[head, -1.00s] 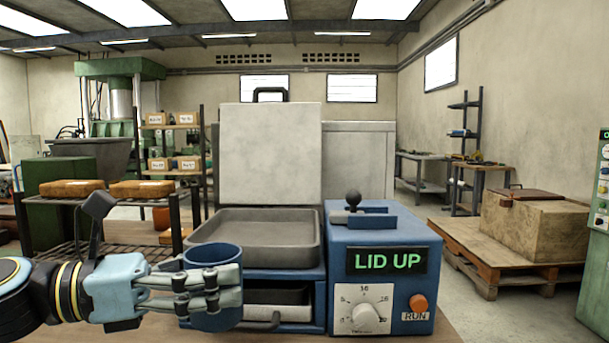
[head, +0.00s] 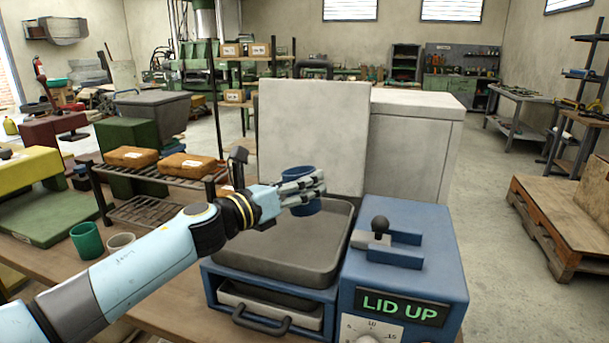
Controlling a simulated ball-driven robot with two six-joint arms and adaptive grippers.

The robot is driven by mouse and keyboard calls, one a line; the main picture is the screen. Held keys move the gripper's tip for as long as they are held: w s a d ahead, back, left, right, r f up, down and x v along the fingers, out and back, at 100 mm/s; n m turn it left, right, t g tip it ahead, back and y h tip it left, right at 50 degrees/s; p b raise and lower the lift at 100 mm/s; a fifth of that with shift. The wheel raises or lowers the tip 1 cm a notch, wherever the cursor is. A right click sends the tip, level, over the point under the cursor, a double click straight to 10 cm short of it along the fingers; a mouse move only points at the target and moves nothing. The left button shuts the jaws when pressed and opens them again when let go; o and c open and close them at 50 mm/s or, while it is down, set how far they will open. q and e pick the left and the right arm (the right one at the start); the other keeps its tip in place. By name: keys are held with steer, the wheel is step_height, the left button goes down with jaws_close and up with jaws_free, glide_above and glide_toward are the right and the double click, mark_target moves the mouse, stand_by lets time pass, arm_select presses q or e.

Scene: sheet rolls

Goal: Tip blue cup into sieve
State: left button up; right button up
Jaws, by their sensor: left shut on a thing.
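My left gripper (head: 308,192) is shut on the blue cup (head: 306,209), its fingers around the cup's side. The cup looks close to upright, its rim at the top; what is inside is hidden. The pan's visible floor looks bare. The pale lid (head: 318,130) stands raised behind it. My right gripper is not in view.
The machine's control box (head: 425,240) reads "LID UP" and has a black ball-topped lever (head: 380,226). A drawer with a dark handle (head: 262,320) is below the pan. A green cup (head: 87,241) and a pale cup (head: 121,243) stand on the bench at left.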

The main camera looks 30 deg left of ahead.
arm_select(q)
steer(key=n+b, duration=0.1)
steer(key=f+n, duration=0.1)
steer(key=n, duration=0.1)
steer(key=f+n+t+b, duration=0.1)
steer(key=n, duration=0.1)
steer(key=shift+d+f+b, duration=0.2)
steer(key=shift+d+b, duration=0.1)
steer(key=n+b, duration=0.1)
steer(key=n, duration=0.2)
steer(key=f+n+y+b, duration=0.1)
steer(key=n, duration=0.2)
steer(key=f+n+y+b, duration=0.1)
steer(key=n, duration=0.2)
steer(key=shift+a+f+t+b, duration=0.15)
steer(key=shift+a+t+b, duration=0.2)
steer(key=shift+a+t, duration=0.05)
steer(key=n+b, duration=0.2)
steer(key=a+n+y+b, duration=0.1)
steer(key=n+b, duration=0.2)
steer(key=n, duration=0.2)
steer(key=shift+w+a+r+b, duration=0.1)
steer(key=shift+a+r+b, duration=0.25)
steer(key=shift+a+b, duration=0.05)
steer(key=shift+a+r+n+y+b, duration=0.1)
steer(key=shift+r+n+y+b, duration=0.1)
steer(key=shift+n+y+b, duration=0.25)
steer(key=shift+r, duration=0.15)
